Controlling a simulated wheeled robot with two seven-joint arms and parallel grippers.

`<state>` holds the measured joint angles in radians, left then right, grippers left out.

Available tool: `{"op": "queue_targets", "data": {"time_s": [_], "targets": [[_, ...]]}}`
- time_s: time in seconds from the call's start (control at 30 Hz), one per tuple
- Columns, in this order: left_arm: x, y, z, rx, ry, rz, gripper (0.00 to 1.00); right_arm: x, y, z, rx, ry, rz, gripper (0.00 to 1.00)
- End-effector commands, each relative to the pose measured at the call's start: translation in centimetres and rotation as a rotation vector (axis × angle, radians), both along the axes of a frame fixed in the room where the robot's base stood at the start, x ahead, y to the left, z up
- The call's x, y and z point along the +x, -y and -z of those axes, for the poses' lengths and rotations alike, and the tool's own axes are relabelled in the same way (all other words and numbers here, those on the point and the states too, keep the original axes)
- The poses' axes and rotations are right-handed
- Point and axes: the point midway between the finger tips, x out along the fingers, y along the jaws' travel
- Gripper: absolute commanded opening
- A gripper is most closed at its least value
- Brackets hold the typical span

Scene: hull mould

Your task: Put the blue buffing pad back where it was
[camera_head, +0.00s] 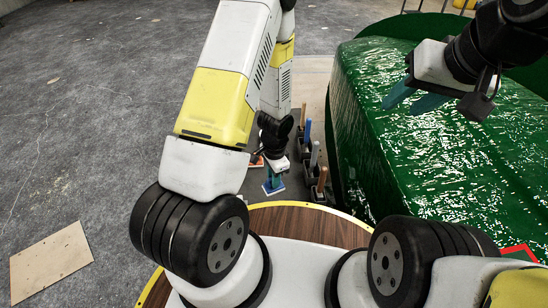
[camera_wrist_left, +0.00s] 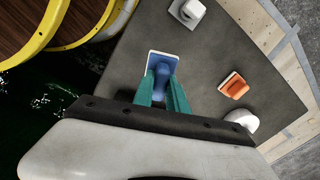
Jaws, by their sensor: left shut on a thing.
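The blue buffing pad (camera_head: 274,187) has a pale rim and a blue handle. My left gripper (camera_head: 272,176) is shut on that handle from above, and the pad shows between its teal fingers in the left wrist view (camera_wrist_left: 163,58). The pad is over the dark grey board (camera_wrist_left: 205,65); I cannot tell whether it touches it. My right gripper (camera_head: 414,97) is empty above the green hull mould (camera_head: 370,120), with its teal fingers apart.
An orange pad (camera_wrist_left: 233,86) and a white-grey pad (camera_wrist_left: 188,10) stand on the board near the blue pad. A white rounded thing (camera_wrist_left: 243,121) lies beyond the orange one. Several dark holders with upright handles (camera_head: 315,155) line the board's right side, close to the mould.

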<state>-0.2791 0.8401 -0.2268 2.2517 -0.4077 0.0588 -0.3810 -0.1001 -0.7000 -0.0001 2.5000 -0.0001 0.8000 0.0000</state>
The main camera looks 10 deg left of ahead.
Motion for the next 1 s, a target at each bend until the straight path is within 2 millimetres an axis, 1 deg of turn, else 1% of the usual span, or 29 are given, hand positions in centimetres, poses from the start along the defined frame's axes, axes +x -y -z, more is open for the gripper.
{"op": "queue_targets", "data": {"time_s": [0.03,0.1,0.23,0.33,0.37,0.47,0.6,0.8,0.9,1.0], "targets": [[-1.4,0.0,1.8,-0.004,-0.018,0.084,0.0,0.0,0.0,0.0,0.0,0.0,0.0,0.39],[-2.6,-0.1,3.6,-0.011,-0.026,0.19,0.0,0.0,0.0,0.0,0.0,0.0,0.0,0.39],[-4.1,-0.2,5.4,-0.02,-0.037,0.325,0.0,0.0,0.0,0.0,0.0,0.0,0.0,0.39],[-3.9,-0.4,6.0,-0.023,-0.037,0.37,0.0,0.0,0.0,0.0,0.0,0.0,0.0,0.39],[-3.5,-0.5,6.1,-0.023,-0.037,0.375,0.0,0.0,0.0,0.0,0.0,0.0,0.0,0.39],[-1.4,-1.2,6.3,-0.024,-0.033,0.376,0.0,0.0,0.0,0.0,0.0,0.0,0.0,0.39],[2.3,-2.3,6.7,-0.024,-0.032,0.374,0.0,0.0,0.0,0.0,0.0,0.0,0.0,0.39],[7.1,-3.7,7.2,-0.024,-0.034,0.375,0.0,0.0,0.0,0.0,0.0,0.0,0.0,0.39],[8.8,-4.2,7.3,-0.024,-0.034,0.376,0.0,0.0,0.0,0.0,0.0,0.0,0.0,0.39],[9.7,-4.5,7.4,-0.023,-0.037,0.378,0.0,0.0,0.0,0.0,0.0,0.0,0.0,0.39]]}}
